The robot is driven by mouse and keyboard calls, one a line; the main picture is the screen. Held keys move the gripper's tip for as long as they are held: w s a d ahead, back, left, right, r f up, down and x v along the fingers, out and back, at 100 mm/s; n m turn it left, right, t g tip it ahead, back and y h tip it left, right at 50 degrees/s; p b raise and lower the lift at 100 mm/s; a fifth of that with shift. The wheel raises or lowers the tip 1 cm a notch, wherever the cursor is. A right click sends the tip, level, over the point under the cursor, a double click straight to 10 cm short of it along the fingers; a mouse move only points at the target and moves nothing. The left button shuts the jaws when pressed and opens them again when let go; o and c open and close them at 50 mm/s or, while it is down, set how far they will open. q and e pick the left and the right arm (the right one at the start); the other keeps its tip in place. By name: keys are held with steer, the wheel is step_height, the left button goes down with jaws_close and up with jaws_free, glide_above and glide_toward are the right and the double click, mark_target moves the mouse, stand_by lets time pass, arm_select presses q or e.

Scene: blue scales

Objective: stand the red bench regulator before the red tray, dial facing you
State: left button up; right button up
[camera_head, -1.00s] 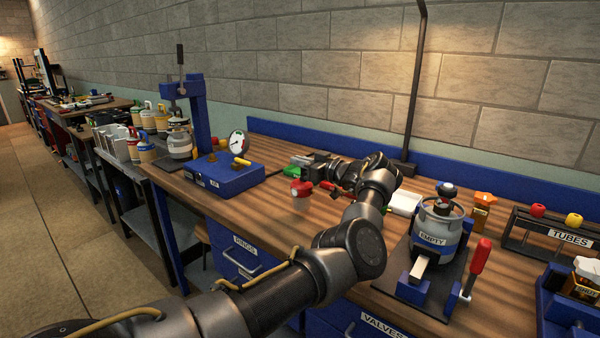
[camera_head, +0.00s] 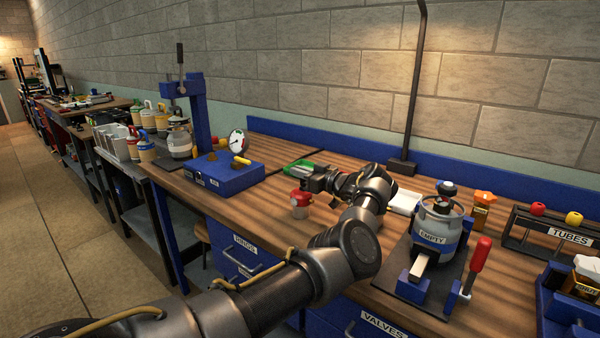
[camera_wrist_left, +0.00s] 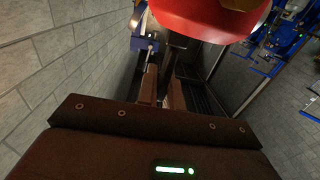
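The red bench regulator (camera_head: 300,199) shows in the head view just below the tip of my left gripper (camera_head: 306,178), low over the wooden bench. It has a red upper part and a greyish lower part. I cannot tell which way its dial faces, or whether its base touches the bench. In the left wrist view the regulator (camera_wrist_left: 205,18) is a large red shape close to the lens, and my left gripper's fingers (camera_wrist_left: 163,92) are close together around a dark stem. The red tray is not clearly visible, apparently hidden behind my left gripper and wrist. My right gripper is not in view.
A blue box with a gauge (camera_head: 225,178) stands left of the regulator. A green tray (camera_head: 299,166) lies behind my gripper. A white container (camera_head: 406,201) and a grey "EMPTY" canister (camera_head: 437,228) stand to the right. Bare bench (camera_head: 255,207) lies to the front left.

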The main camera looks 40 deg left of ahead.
arm_select(q)
steer(key=o, duration=0.4)
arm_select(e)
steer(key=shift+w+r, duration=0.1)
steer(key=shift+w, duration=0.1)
arm_select(q)
steer(key=shift+r, duration=0.1)
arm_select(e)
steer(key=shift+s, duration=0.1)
